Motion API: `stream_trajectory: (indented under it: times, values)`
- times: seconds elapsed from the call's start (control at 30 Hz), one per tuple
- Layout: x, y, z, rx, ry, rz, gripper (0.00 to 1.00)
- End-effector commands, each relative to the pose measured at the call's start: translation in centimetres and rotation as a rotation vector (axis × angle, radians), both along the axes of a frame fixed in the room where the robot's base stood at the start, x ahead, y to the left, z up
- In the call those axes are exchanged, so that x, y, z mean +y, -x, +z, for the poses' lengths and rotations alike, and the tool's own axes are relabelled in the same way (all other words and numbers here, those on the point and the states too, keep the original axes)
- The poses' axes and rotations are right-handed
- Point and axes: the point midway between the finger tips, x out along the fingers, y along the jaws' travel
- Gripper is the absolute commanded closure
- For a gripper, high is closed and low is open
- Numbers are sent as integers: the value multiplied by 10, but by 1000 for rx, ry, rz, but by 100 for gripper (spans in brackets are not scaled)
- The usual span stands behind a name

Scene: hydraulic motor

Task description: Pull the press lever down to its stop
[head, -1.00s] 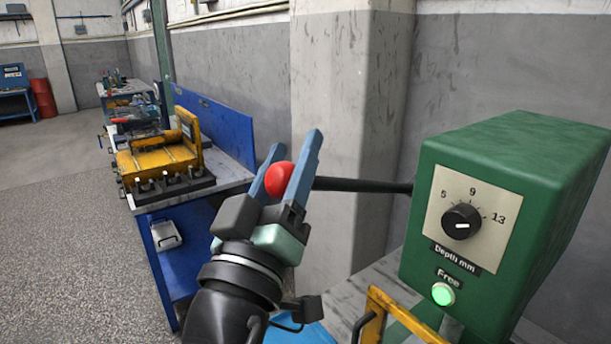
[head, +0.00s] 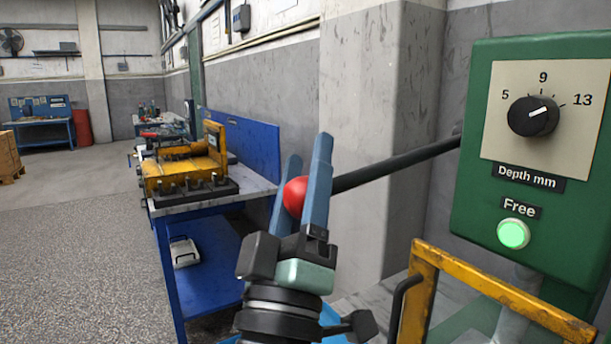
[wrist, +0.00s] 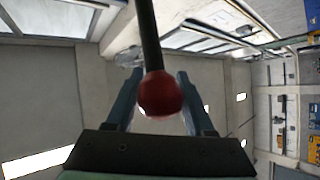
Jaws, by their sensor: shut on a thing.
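The press lever is a black rod (head: 400,165) with a red ball knob (head: 297,195) at its left end. It runs from the green press housing (head: 470,150) down to the left, the knob lower than the housing end. My gripper (head: 308,170) is shut on the red knob, with one blue finger on each side of it. In the wrist view the knob (wrist: 160,94) sits between the two fingers, and the rod (wrist: 148,40) runs away from it. The lever's pivot is hidden behind the housing.
The housing carries a depth dial (head: 533,116) and a lit green button (head: 513,233) under a "Free" label. A yellow guard frame (head: 500,295) stands below it. A blue workbench (head: 205,200) with a yellow fixture (head: 185,170) is at left. Open floor (head: 80,250) lies further left.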

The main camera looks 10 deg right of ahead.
Motion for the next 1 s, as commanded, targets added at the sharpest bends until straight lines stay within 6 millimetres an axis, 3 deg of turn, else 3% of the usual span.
stream_trajectory:
  times: [0.13, 0.67, 0.7, 0.87, 1.0]
  values:
    - [1, -1, -12, 4, -4, 5, 100]
    - [1, -2, -15, 5, -4, 8, 100]
    - [1, -2, -15, 5, -4, 8, 45]
    - [1, -2, -15, 5, -4, 7, 18]
    - [0, -1, -14, 4, -4, 5, 18]
